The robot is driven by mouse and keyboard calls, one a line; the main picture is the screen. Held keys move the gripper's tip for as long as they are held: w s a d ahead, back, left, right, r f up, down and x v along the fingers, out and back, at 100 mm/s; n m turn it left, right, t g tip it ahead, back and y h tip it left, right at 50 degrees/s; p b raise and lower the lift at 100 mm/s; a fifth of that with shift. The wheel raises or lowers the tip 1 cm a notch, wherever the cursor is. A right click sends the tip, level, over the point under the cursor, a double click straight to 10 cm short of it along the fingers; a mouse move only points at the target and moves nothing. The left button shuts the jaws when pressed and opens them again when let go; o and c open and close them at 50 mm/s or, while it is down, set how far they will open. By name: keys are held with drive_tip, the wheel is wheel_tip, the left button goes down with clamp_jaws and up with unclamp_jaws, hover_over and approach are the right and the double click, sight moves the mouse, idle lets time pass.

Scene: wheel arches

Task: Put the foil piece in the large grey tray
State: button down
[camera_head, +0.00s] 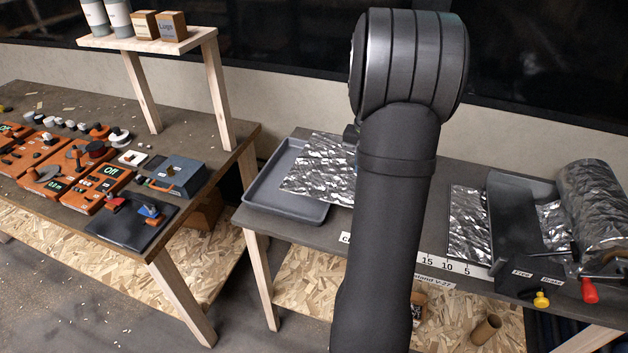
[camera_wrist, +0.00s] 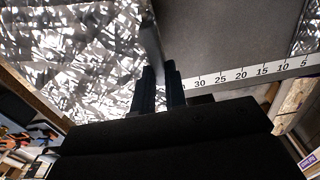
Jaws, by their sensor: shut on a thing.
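The foil piece (camera_head: 318,170) is a crinkled silver sheet. In the head view it covers much of the large grey tray (camera_head: 262,196), and its right part is hidden behind my arm. Whether it rests on the tray floor or hangs just above it cannot be told. In the wrist view the foil (camera_wrist: 75,45) fills the upper left. My gripper (camera_wrist: 158,80) is shut on the foil's edge there.
A ruler strip (camera_head: 447,267) runs along the table's front. At the right stand a foil roll (camera_head: 592,200) and a dark dispenser (camera_head: 515,215), with more foil beside it. A second table at the left holds orange devices (camera_head: 97,187). A shelf (camera_head: 150,42) stands behind them.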

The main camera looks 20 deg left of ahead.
sight(329, 163)
drive_tip(key=a+f, duration=0.2)
drive_tip(key=a, duration=0.1)
drive_tip(key=w+a+f, duration=0.1)
drive_tip(key=a+f, duration=0.1)
drive_tip(key=a, duration=0.1)
drive_tip(key=a+f, duration=0.2)
drive_tip(key=a, duration=0.2)
drive_tip(key=shift+w+f, duration=0.1)
drive_tip(key=shift+w, duration=0.3)
drive_tip(key=shift+f, duration=1.95)
drive_tip(key=shift+f, duration=0.15)
drive_tip(key=c, duration=1.7)
unclamp_jaws()
drive_tip(key=shift+c, duration=0.2)
wheel_tip(329, 163, up, 12)
drive_tip(key=shift+r, duration=0.15)
drive_tip(key=shift+f, duration=4.05)
